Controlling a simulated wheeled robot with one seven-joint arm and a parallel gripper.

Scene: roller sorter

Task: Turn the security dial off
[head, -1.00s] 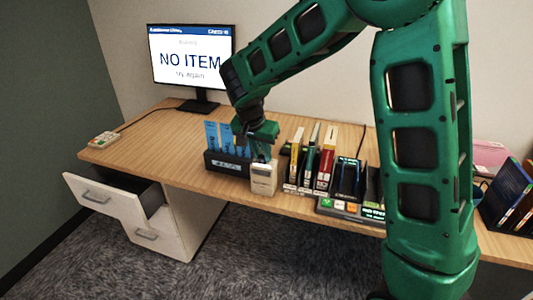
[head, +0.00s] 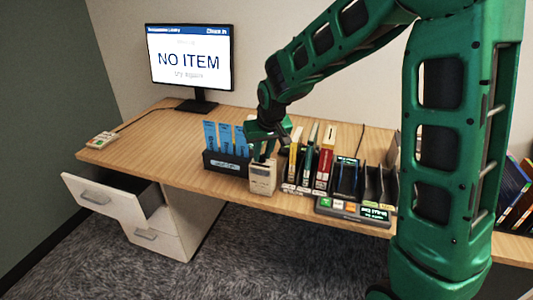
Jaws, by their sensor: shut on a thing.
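A small beige box (head: 262,180) stands upright at the front edge of the desk, in the head view. My green gripper (head: 264,156) comes down from above onto its top, with the fingers at the upper edge of the box. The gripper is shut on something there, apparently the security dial. The dial itself is hidden by the fingers, so its setting cannot be read. The monitor (head: 190,60) at the back shows "NO ITEM, try again".
A black holder (head: 222,164) with blue cards stands close left of the box. Several upright books (head: 325,160) and a dark slotted rack with a small screen (head: 373,213) stand to the right. An open drawer (head: 100,200) sticks out at front left.

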